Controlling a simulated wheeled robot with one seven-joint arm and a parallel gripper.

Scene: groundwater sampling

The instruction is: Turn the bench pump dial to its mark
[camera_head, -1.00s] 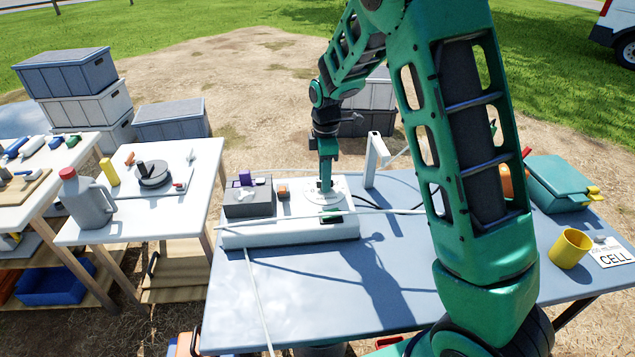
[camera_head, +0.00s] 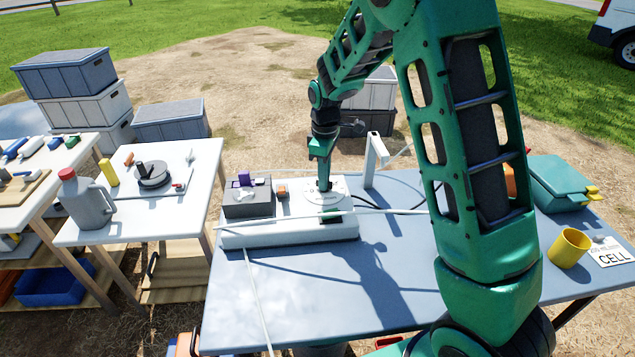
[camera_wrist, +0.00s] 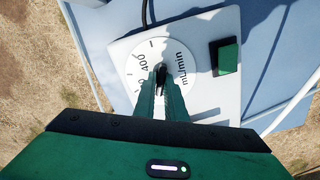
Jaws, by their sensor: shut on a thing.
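The bench pump (camera_head: 290,234) is a long white unit on the blue-grey table. Its round white dial face (camera_head: 312,200) lies on top, and also shows in the wrist view (camera_wrist: 138,62) with "400" and "mL/min" printed on it. My gripper (camera_head: 325,186) points down at the dial's centre. In the wrist view my gripper's fingers (camera_wrist: 161,88) are closed on the small dark dial knob (camera_wrist: 161,71). The fingers hide much of the knob and the near part of the scale. I cannot tell which mark the knob points to.
A dark green square (camera_wrist: 225,56) sits beside the dial on the pump. A grey block (camera_head: 248,203) stands on its left end, and a white post (camera_head: 373,160) rises behind it. A yellow cup (camera_head: 569,248) and teal case (camera_head: 562,183) stand at right.

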